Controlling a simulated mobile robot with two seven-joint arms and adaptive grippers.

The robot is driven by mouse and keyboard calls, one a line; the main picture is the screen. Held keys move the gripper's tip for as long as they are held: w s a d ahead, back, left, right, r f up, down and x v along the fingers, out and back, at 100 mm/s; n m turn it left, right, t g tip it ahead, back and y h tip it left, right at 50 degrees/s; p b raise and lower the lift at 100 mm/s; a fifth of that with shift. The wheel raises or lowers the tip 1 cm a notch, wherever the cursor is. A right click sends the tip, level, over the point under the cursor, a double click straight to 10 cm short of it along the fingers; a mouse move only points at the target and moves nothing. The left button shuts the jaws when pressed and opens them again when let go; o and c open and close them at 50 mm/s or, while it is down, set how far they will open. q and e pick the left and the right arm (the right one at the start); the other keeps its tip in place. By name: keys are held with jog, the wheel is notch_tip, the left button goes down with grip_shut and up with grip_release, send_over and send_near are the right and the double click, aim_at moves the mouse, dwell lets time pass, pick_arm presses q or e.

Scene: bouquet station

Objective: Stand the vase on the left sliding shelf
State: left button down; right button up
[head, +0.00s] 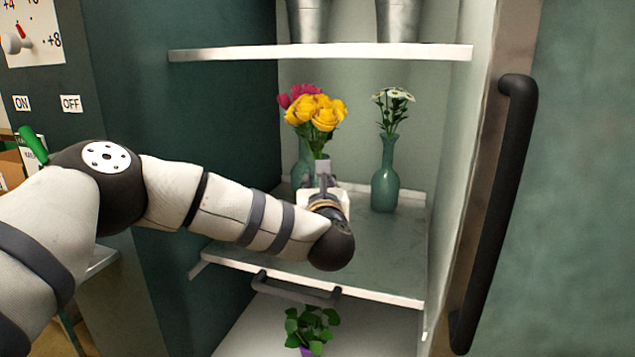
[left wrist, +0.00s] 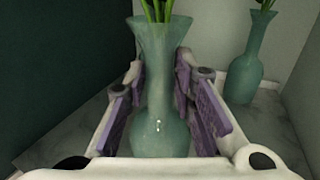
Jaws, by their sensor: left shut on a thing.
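A teal glass vase with yellow and pink flowers (head: 303,152) stands in the cabinet, mostly hidden behind my left gripper (head: 322,178) in the head view. In the left wrist view the vase (left wrist: 162,85) is upright between the purple-padded fingers of my left gripper (left wrist: 163,95), which is shut on it. Its base is hidden there. The middle shelf (head: 375,245) is under it, with a bar handle (head: 297,291) below its front edge; I cannot tell whether the vase touches the shelf. My right gripper is not in view.
A second teal vase with white flowers (head: 385,188) stands to the right on the shelf, also in the left wrist view (left wrist: 245,75). An upper shelf (head: 320,52) holds metal buckets. A potted plant (head: 311,328) sits below. A door handle (head: 495,210) is at right.

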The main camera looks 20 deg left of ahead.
pick_arm(q)
jog(key=c, duration=1.3)
grip_release()
jog(key=shift+c, duration=0.2)
